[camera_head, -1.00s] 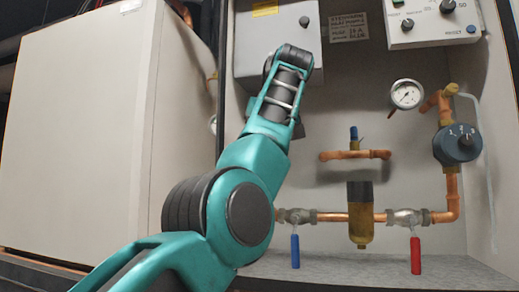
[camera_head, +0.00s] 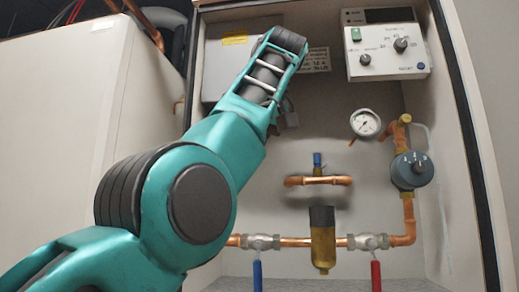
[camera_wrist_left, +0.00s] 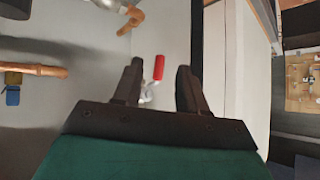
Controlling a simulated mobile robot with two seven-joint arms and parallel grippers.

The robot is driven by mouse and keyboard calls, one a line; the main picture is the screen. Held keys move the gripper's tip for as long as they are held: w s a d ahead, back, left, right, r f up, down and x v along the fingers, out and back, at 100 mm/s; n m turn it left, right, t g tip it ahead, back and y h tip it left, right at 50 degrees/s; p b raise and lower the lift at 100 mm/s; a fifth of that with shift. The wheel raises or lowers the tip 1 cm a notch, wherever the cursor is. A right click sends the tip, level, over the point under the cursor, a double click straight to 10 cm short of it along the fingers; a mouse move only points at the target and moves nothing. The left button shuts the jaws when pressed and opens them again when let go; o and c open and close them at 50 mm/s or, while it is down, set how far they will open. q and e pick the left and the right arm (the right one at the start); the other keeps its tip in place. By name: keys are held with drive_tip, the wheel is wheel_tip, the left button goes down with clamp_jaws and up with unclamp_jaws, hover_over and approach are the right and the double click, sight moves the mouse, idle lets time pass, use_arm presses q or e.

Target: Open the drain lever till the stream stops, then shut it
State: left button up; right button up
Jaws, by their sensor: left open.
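In the left wrist view a red-handled lever (camera_wrist_left: 159,67) with a pale metal fitting shows beyond and between the fingers of my left gripper (camera_wrist_left: 155,78). The gripper is open, with nothing seen in it. In the head view a red lever (camera_head: 376,276) and a blue lever (camera_head: 257,275) hang from grey valves on the lower copper pipe. I cannot tell whether either is the lever in the wrist view. My left arm (camera_head: 200,200) reaches up across the head view, its gripper hidden. No stream can be made out. My right gripper is out of view.
A short copper pipe (camera_head: 318,181) with a small blue-topped valve, a gauge (camera_head: 365,123), a dial valve (camera_head: 411,170) and a brass filter (camera_head: 322,247) stand out from the cabinet's back. A control panel (camera_head: 387,50) is above. A large pale box (camera_head: 80,120) stands left.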

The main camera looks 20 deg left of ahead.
use_arm(q)
drive_tip(key=s+d+b, duration=0.1)
drive_tip(key=s+d, duration=0.3)
drive_tip(key=d, duration=0.2)
drive_tip(key=shift+s+b, duration=0.25)
drive_tip(key=shift+b, duration=0.05)
drive_tip(key=shift+a, duration=0.1)
